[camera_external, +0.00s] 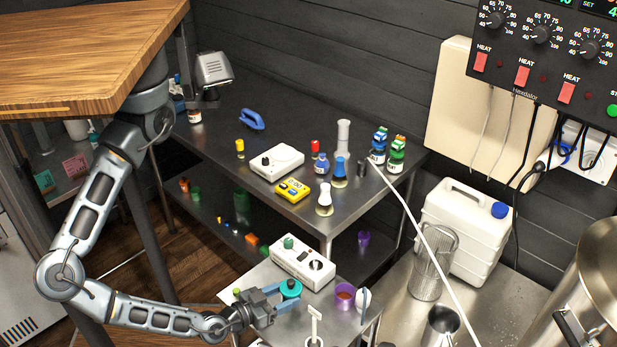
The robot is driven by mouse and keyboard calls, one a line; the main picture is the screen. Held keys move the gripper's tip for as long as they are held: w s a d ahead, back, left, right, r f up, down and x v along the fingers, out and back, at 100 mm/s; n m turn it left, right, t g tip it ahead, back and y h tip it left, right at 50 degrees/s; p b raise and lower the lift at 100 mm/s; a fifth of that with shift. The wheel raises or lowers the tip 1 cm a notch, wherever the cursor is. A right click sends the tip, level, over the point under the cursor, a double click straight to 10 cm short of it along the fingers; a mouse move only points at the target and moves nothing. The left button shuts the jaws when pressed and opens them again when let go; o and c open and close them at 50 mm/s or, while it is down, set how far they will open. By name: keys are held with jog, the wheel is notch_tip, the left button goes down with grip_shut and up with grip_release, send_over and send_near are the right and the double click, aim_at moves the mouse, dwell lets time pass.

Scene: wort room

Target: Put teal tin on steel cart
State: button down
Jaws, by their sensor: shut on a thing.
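The teal tin (291,288) is a small round tin at the lower middle. My gripper (287,297) reaches in from the left and is shut on it, with one finger on each side. The tin is over a light steel top (268,274), which looks like the steel cart. I cannot tell whether the tin touches this top or is held just above it. My gripper and wrist hide part of the top's left side.
A white box with a green knob (302,262) stands behind the tin. A dark two-level steel table (225,130) behind holds bottles, flasks and devices. A white jerrycan (466,230) stands right.

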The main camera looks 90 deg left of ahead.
jog(key=shift+f, duration=1.95)
jog(key=shift+c, duration=2)
grip_release()
jog(key=shift+f, duration=0.15)
jog(key=v, duration=0.2)
jog(key=r+b+v, duration=0.1)
jog(key=v, duration=0.2)
jog(key=shift+s, duration=0.1)
notch_tip(320, 180, up, 6)
jog(key=shift+r, duration=0.1)
